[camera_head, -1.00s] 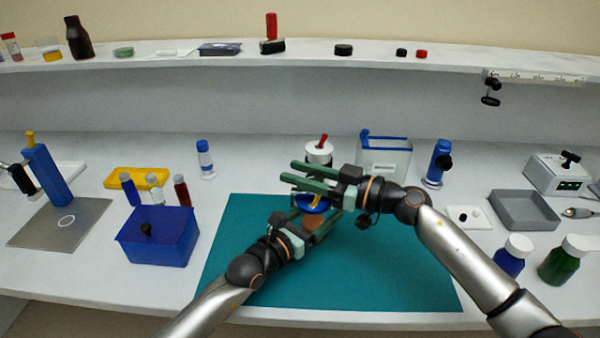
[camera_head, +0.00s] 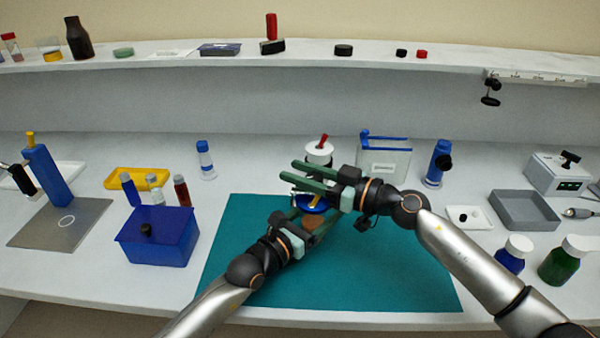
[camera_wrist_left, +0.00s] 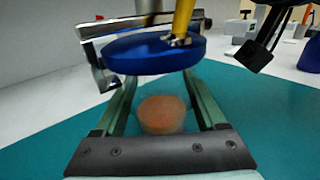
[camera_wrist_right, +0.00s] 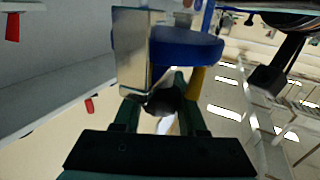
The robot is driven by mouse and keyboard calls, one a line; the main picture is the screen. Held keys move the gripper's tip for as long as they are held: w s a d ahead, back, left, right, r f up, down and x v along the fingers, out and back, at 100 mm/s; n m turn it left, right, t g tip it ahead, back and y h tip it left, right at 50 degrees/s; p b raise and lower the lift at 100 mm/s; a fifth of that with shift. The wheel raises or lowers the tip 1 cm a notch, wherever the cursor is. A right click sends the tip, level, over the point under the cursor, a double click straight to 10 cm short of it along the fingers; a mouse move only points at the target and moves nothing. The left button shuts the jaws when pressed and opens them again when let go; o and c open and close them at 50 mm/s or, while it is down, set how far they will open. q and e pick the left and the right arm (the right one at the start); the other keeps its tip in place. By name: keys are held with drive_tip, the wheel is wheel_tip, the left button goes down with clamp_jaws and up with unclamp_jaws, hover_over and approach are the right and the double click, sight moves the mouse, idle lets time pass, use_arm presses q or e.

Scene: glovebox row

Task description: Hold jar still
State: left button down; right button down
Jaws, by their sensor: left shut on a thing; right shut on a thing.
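The jar (camera_wrist_left: 162,114) is a small clear vessel with orange-brown contents. It sits between the fingers of my left gripper (camera_head: 306,218), which is shut on it; the brown part also shows in the head view. A blue disc-shaped lid (camera_wrist_left: 155,52) is above the jar, with a yellow handle (camera_wrist_left: 183,18) rising from it. My right gripper (camera_head: 303,178) reaches in from the right, just above the lid. It is shut on a dark round grip (camera_wrist_right: 163,103), apparently part of a metal tool (camera_wrist_right: 132,50) beside the lid. The exact contact is partly hidden.
A teal mat (camera_head: 390,270) lies under both grippers, with clear room right of them. A white pot with red handle (camera_head: 319,153) and a clear box (camera_head: 383,163) stand behind. A blue box (camera_head: 158,238) is at left, blue and green bottles (camera_head: 560,265) at right.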

drive_tip(key=shift+w+d+r+m+t+h, duration=0.15)
drive_tip(key=shift+r+m+t+h, duration=0.1)
drive_tip(key=shift+m+t+h, duration=0.75)
drive_tip(key=shift+w+r+m+t+h, duration=0.15)
drive_tip(key=shift+m+t+h, duration=0.25)
drive_tip(key=shift+m+t, duration=0.7)
drive_tip(key=shift+w+d+f+m+t+h, duration=0.1)
drive_tip(key=shift+m+t+h, duration=0.5)
drive_tip(key=shift+t+h, duration=0.3)
drive_tip(key=shift+w+d+f+m+t+h, duration=0.1)
drive_tip(key=shift+m+t+h, duration=0.5)
drive_tip(key=shift+t+h, duration=0.3)
drive_tip(key=shift+w+d+f+m+t+h, duration=0.1)
drive_tip(key=shift+d+m+t+h, duration=0.2)
drive_tip(key=shift+m+h, duration=0.4)
drive_tip(key=shift+w+d+r+m+t+h, duration=0.15)
drive_tip(key=shift+m+t+h, duration=0.2)
drive_tip(key=shift+h, duration=0.7)
drive_tip(key=shift+w+d+f+m+t+h, duration=0.15)
drive_tip(key=shift+d+m+t+h, duration=0.1)
drive_tip(key=shift+m+h, duration=0.45)
drive_tip(key=shift+d+h, duration=0.15)
drive_tip(key=shift+h, duration=0.3)
drive_tip(key=shift+d+f, duration=0.1)
drive_tip(key=shift+c, duration=2.3)
unclamp_jaws()
drive_tip(key=shift+s, duration=0.1)
